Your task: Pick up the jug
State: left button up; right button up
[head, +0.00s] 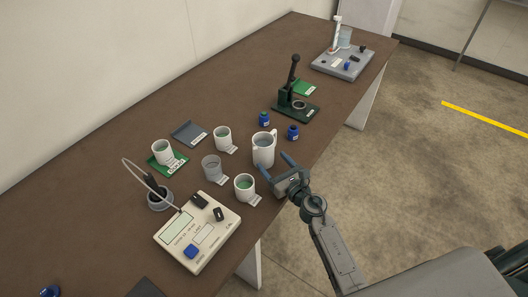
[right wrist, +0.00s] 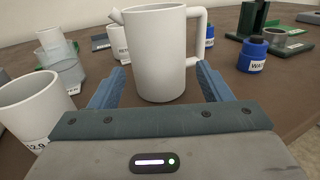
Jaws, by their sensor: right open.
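The jug (head: 263,150) is white, with a spout and a side handle, and stands upright on the brown table. It fills the middle of the right wrist view (right wrist: 158,58), with its handle on the right side there. My right gripper (head: 277,168) is open at the table's front edge, just in front of the jug. In the right wrist view its two fingers (right wrist: 158,88) point toward the jug, one on each side of its lower body. My left gripper is not in view.
White cups (head: 245,187) and a clear beaker (head: 213,168) stand left of the jug. Blue bottles (head: 293,132) and a dark green press (head: 295,103) stand beyond it. A beige meter (head: 197,232) sits nearer on the table. A grey scale-like tray (head: 343,66) is at the far end.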

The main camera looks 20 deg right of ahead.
aim_at(258, 139)
jog(key=shift+p+x, duration=0.35)
jog(key=shift+x, duration=2.8)
jog(key=shift+s+a, duration=0.1)
jog(key=shift+s, duration=0.05)
jog(key=shift+c, duration=0.8)
jog(key=c, duration=0.8)
jog(key=shift+r+p, duration=1.05)
jog(key=shift+r, duration=0.6)
jog(key=s, duration=0.8)
jog(key=s+r, duration=0.1)
jog(key=s, duration=0.3)
jog(key=shift+s+a+r, duration=0.1)
jog(key=shift+a, duration=0.1)
jog(key=shift+s+r+b, duration=0.15)
jog(key=shift+s+b, duration=0.3)
jog(key=shift+s, duration=1.15)
jog(key=shift+s+a+r, duration=0.1)
